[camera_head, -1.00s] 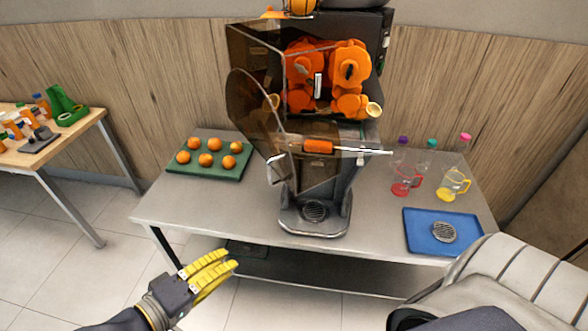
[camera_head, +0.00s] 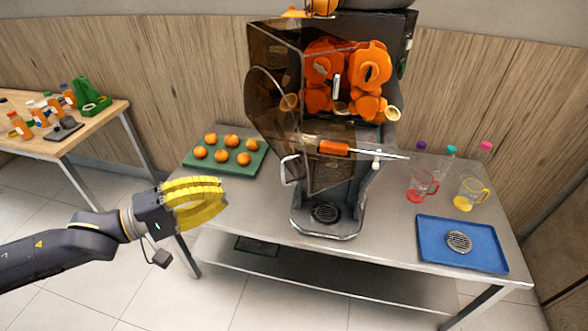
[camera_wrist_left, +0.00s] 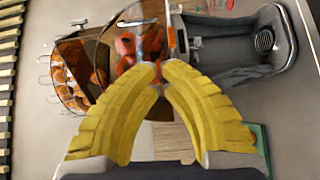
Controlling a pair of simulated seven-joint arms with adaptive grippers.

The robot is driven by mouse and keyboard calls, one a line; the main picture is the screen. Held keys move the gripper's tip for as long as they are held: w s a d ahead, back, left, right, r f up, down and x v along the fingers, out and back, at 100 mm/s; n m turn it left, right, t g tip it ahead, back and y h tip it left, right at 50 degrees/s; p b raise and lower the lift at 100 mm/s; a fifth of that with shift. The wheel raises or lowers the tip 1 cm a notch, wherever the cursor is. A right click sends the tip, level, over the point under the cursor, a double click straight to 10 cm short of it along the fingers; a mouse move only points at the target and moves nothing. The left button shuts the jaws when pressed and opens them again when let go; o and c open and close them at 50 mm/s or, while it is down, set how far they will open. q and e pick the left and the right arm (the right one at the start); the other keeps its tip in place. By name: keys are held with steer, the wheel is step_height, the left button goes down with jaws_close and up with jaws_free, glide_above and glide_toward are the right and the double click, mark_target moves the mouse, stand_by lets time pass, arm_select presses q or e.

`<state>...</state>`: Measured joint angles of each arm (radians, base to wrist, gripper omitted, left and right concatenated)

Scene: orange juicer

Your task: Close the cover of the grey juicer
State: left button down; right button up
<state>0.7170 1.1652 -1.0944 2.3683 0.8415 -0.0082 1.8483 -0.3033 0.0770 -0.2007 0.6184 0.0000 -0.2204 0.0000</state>
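The grey juicer (camera_head: 345,205) stands on the steel table, with orange squeezing parts (camera_head: 345,75) exposed inside its upper front. Its brown see-through cover (camera_head: 268,105) stands swung out on the left side, open. My left gripper (camera_head: 224,201) is in front of the table's left part, left of and lower than the cover, apart from it. Its yellow fingers curve together, tips nearly meeting, with nothing between them. My right gripper is out of view.
A green tray of oranges (camera_head: 250,171) lies left of the juicer, behind my left gripper. Red (camera_head: 421,187) and yellow (camera_head: 470,194) jugs and a blue tray (camera_head: 430,240) are on the right. A wooden side table (camera_head: 100,115) with bottles stands far left.

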mark_target(288, 168)
arm_select(q)
steer(key=x, duration=1.4)
steer(key=shift+s+r, duration=0.1)
steer(key=shift+r, duration=0.1)
steer(key=shift+d, duration=0.1)
